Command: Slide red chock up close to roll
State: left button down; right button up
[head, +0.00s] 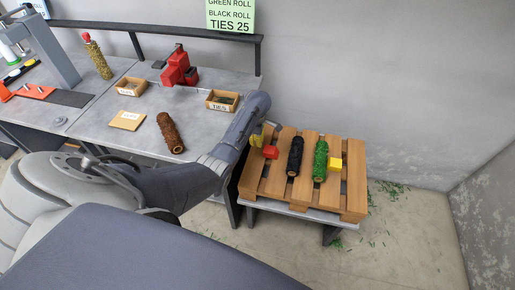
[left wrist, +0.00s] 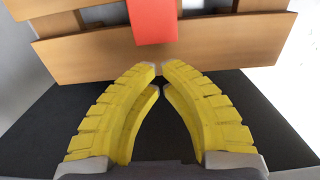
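The red chock (head: 270,152) lies on the left part of the wooden pallet (head: 355,193). The black roll (head: 295,156) lies to its right, with a gap of bare slat between them. My left gripper (head: 257,138) is at the pallet's left side, just left of the chock. In the left wrist view the gripper's yellow fingers (left wrist: 158,67) have their tips nearly together, with nothing between them. The red chock (left wrist: 155,22) is straight ahead of the tips, apart from them; its top is cut off by the frame. My right gripper is not in view.
A green roll (head: 320,160) lies right of the black roll, with a yellow chock (head: 335,164) at its right side. A brown roll (head: 170,132), small wooden boxes (head: 222,101) and a red device (head: 179,70) are on the workbench at left. Green scraps litter the floor.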

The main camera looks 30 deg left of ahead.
aim_at(269, 149)
pick_arm(q)
jog(key=shift+f, duration=2.25)
jog(key=shift+w+d, duration=0.3)
jog(key=shift+d, duration=0.55)
jog(key=shift+w+d, duration=0.25)
jog(key=shift+d, duration=0.65)
jog(key=shift+w+d, duration=0.3)
jog(key=shift+d, duration=0.55)
